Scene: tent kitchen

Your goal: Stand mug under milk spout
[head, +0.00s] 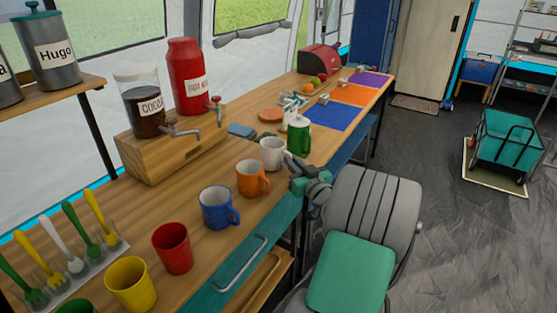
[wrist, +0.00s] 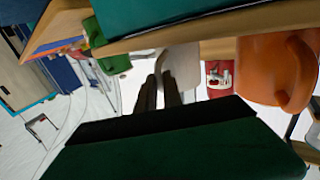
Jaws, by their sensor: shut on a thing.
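A white mug (head: 272,153) stands upright on the wooden counter, between an orange mug (head: 252,178) and a green mug (head: 299,137). My gripper (head: 292,164) is at its right side, shut on the mug at its handle side; the handle itself is mostly hidden. In the wrist view the dark fingers (wrist: 165,92) reach the white mug (wrist: 181,68). A red container (head: 188,75), its label only partly readable, stands on a wooden block (head: 175,148) and has a red-topped metal spout (head: 215,110). A cocoa dispenser (head: 142,104) with its own spout stands left of it.
A blue mug (head: 217,207), red cup (head: 172,247) and yellow cup (head: 131,284) line the front edge. The counter between block and mugs is mostly clear.

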